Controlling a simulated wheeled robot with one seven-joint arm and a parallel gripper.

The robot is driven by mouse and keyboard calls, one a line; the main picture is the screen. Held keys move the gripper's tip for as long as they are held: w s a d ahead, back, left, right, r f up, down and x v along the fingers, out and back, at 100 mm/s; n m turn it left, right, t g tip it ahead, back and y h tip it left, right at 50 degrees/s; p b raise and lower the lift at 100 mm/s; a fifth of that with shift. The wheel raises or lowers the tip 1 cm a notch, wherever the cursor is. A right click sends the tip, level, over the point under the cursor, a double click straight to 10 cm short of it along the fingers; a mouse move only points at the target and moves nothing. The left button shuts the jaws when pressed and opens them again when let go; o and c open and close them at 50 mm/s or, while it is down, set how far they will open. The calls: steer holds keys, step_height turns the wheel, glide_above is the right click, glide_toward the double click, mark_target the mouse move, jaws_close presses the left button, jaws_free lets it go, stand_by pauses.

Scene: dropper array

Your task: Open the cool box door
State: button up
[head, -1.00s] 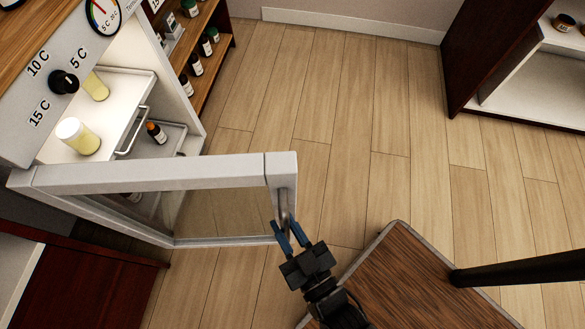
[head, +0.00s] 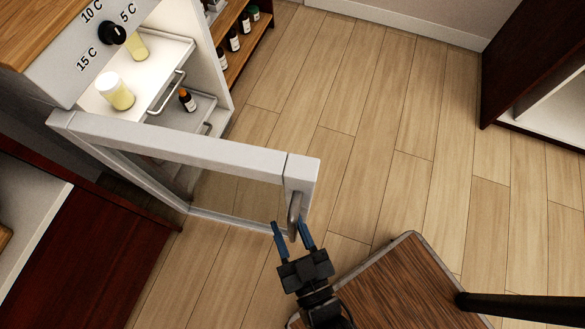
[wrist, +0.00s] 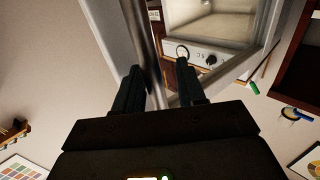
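The cool box (head: 65,75) stands at the upper left in the head view, with its door (head: 180,145) swung well out from the body. The door has a white frame and a clear pane. Its metal handle (head: 294,214) is at the free end, and it also shows as a bar in the wrist view (wrist: 144,45). My gripper (head: 289,224) is at the lower part of the handle. In the wrist view the fingers (wrist: 160,88) are apart with the bar between them, nearer the left finger. Whether either finger touches it is unclear.
Inside the box, a yellow-filled jar (head: 115,92) and a brown bottle (head: 187,99) stand on shelves. A dark red cabinet (head: 90,245) is at the lower left. A wooden board with a grey edge (head: 390,280) is at the lower right. The floor right of the door is clear.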

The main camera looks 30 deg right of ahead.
steer(key=shift+s, duration=0.1)
steer(key=v, duration=0.7)
steer(key=shift+s, duration=0.35)
stand_by(0.4)
